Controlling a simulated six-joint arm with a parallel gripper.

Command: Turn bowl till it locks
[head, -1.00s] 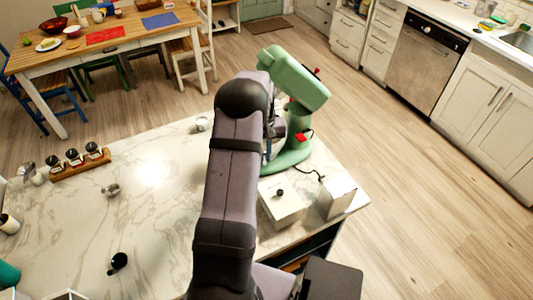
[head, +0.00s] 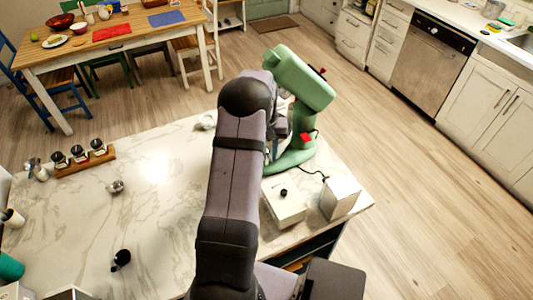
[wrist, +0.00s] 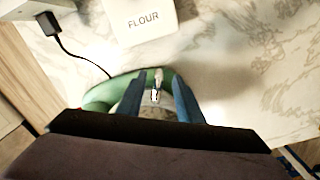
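The green stand mixer (head: 302,78) stands on the marble counter with its head tilted up. My arm covers the place of the bowl in the head view. In the wrist view, a shiny metal part, seemingly the bowl or its handle (wrist: 156,96), shows between the fingers of my gripper (wrist: 159,92). The two dark blue fingers stand apart, one on each side of it. I see no clear contact. The green mixer base (wrist: 103,95) curves around beyond the fingers. Most of the bowl is hidden, and its turn angle cannot be seen.
A black cord (wrist: 75,52) runs to the mixer. A jar rack (head: 84,158) and a small metal cup (head: 115,187) are at the left; the middle counter is clear.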

